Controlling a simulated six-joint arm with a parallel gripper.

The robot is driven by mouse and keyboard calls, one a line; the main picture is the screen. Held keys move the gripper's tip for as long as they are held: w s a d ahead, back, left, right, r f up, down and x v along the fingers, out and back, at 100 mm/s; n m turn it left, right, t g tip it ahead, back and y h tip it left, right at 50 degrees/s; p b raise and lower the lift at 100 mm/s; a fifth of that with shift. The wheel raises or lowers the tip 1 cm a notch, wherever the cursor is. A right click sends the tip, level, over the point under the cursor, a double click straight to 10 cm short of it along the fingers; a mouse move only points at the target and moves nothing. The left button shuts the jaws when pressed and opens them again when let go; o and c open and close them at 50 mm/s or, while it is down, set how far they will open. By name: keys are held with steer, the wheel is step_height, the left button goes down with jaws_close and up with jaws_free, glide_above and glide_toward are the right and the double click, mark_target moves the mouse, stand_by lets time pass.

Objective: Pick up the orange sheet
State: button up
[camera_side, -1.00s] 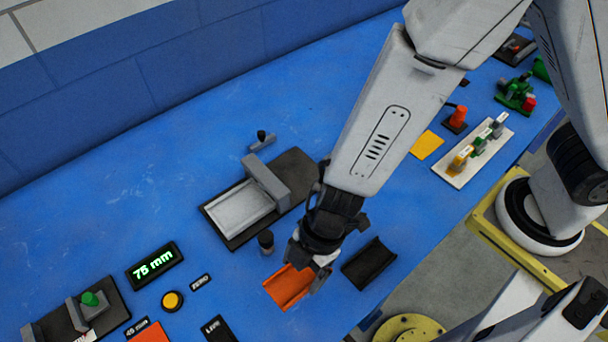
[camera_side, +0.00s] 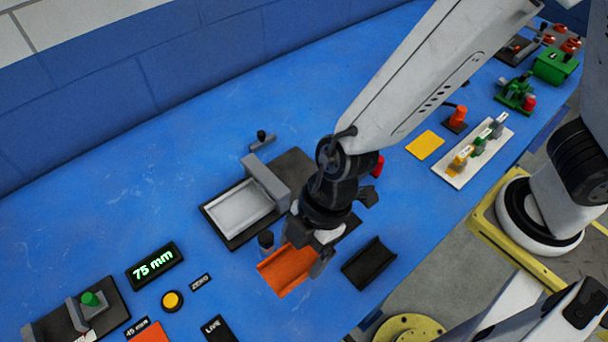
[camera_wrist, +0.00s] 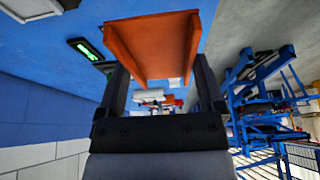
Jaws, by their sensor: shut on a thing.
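An orange sheet (camera_side: 287,268) with raised edges is held in my gripper (camera_side: 306,258) in the side view. It appears to be above the blue bench, left of a black tray. In the wrist view the orange sheet (camera_wrist: 150,45) sits between the two fingers of my gripper (camera_wrist: 158,78), which are shut on its sides. The gripper hides part of the sheet in the side view.
A black tray (camera_side: 369,263) lies just right of the sheet. A grey plate in a black fixture (camera_side: 238,207) stands behind it, with a dark knob (camera_side: 266,240) close by. A display reading 75 mm (camera_side: 154,265) and a yellow button (camera_side: 172,300) are at left. Blue bench surface (camera_side: 90,215) is clear.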

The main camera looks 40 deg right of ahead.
steer(key=shift+r, duration=0.85)
steer(key=shift+w, duration=0.1)
steer(key=shift+w+a+f, duration=0.1)
steer(key=shift+w+a, duration=0.1)
steer(key=shift+w, duration=0.3)
steer(key=w+f, duration=0.3)
steer(key=w, duration=0.8)
steer(key=w+d+f, duration=0.1)
steer(key=w+f, duration=0.2)
steer(key=w, duration=0.7)
steer(key=shift+w+d+f, duration=0.15)
steer(key=shift+w+f, duration=0.05)
steer(key=shift+w, duration=0.15)
steer(key=shift+f, duration=0.15)
glide_above(241, 207)
steer(key=shift+f, duration=2.3)
